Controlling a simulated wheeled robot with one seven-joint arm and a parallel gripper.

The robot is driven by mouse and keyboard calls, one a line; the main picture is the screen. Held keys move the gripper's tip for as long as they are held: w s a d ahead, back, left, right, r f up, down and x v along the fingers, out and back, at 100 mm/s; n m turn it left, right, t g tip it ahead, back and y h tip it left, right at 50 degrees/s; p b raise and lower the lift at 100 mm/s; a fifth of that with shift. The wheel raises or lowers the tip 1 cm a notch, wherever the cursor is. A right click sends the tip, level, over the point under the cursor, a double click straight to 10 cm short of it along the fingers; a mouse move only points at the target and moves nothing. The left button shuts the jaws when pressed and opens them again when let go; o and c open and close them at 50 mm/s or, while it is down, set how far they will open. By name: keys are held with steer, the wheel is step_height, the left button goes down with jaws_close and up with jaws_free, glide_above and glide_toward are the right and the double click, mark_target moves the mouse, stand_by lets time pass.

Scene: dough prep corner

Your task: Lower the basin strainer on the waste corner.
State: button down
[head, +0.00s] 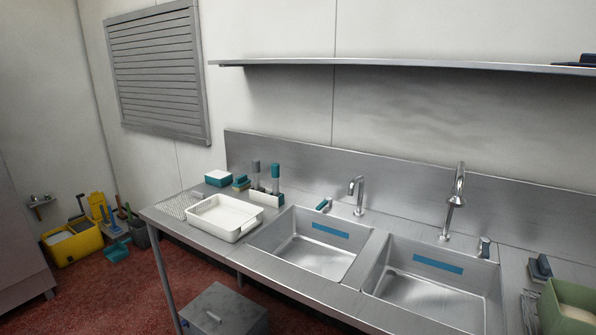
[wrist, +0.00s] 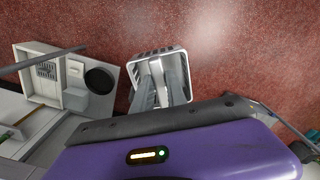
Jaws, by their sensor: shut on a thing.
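I cannot pick out the waste corner for certain. A pale open unit (wrist: 22,82) with a slotted grate lies to the left of the strainer in the wrist view. Neither my gripper nor the strainer shows in the head view.
The steel counter has a left basin (head: 310,262) and a right basin (head: 425,300), each with a tap behind. A white tray (head: 215,232) stands left of them. A yellow bucket (head: 75,248) and a grey box (head: 222,312) are on the red floor.

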steer(key=shift+r+p, duration=1.8)
steer(key=shift+r, duration=0.05)
